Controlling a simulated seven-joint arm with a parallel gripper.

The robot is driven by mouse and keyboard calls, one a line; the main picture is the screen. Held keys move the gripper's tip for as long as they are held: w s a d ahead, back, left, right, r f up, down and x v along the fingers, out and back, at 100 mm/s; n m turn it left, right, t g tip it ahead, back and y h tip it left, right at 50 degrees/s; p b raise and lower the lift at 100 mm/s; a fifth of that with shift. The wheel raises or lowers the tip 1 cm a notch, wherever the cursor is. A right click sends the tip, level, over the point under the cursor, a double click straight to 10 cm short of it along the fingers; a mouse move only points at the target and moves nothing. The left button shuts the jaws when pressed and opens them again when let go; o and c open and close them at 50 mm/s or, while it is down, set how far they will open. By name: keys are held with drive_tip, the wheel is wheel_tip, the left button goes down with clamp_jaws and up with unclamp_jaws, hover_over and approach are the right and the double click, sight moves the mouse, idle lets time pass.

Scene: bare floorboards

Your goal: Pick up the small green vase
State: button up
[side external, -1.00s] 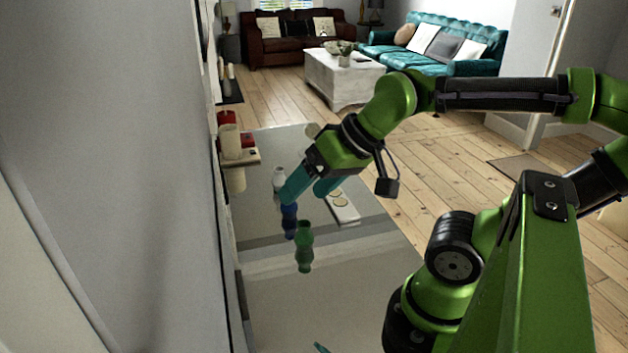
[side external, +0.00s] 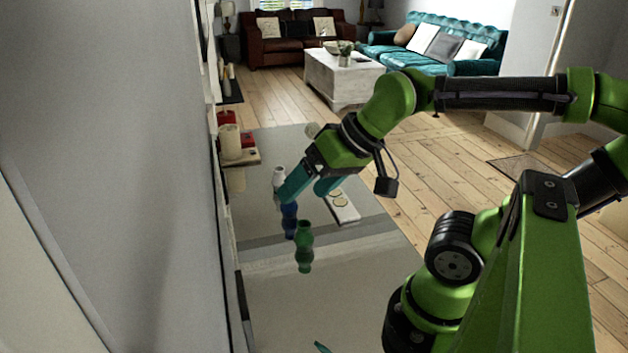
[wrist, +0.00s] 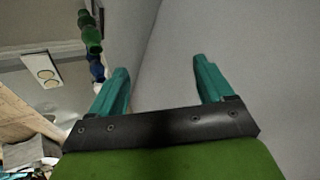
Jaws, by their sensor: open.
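The small green vase (side external: 304,247) stands upright on the grey surface in the side view, with a wavy, bulging outline. In the wrist view the green vase (wrist: 91,36) shows at the upper left, outside the space between the fingers. My gripper (side external: 304,192) has teal fingers spread apart with nothing between them. In the side view it appears above and behind the vase, apart from it. In the wrist view my gripper (wrist: 161,65) faces a plain grey surface.
A blue vase (side external: 289,222) stands just behind the green one, and a white vase (side external: 279,176) farther back. A pale board with round pieces (side external: 341,205) lies to the right. A wall (side external: 130,180) runs close along the left, with a candle shelf (side external: 243,158). The grey surface (side external: 330,300) in front is mostly clear.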

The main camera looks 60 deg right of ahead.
drive_tip(key=w+d+f+g+h, duration=0.1)
drive_tip(key=w+d+f+g, duration=0.25)
drive_tip(key=d, duration=0.35)
drive_tip(key=n+g, duration=0.2)
drive_tip(key=n, duration=0.7)
hover_over(304, 224)
drive_tip(key=s, duration=0.2)
wheel_tip(304, 224, down, 3)
drive_tip(key=f, duration=0.3)
drive_tip(key=w+f, duration=0.1)
drive_tip(key=f, duration=0.6)
drive_tip(key=shift+w+f, duration=0.15)
drive_tip(key=shift+f, duration=0.05)
drive_tip(key=shift+w+a+f, duration=0.1)
drive_tip(key=shift+w+f, duration=0.15)
drive_tip(key=shift+f, duration=1.25)
drive_tip(key=shift+w+f, duration=0.2)
drive_tip(key=shift+f, duration=1.3)
drive_tip(key=shift+c, duration=0.4)
drive_tip(key=shift+r, duration=0.1)
drive_tip(key=c, duration=1.1)
wheel_tip(304, 224, up, 10)
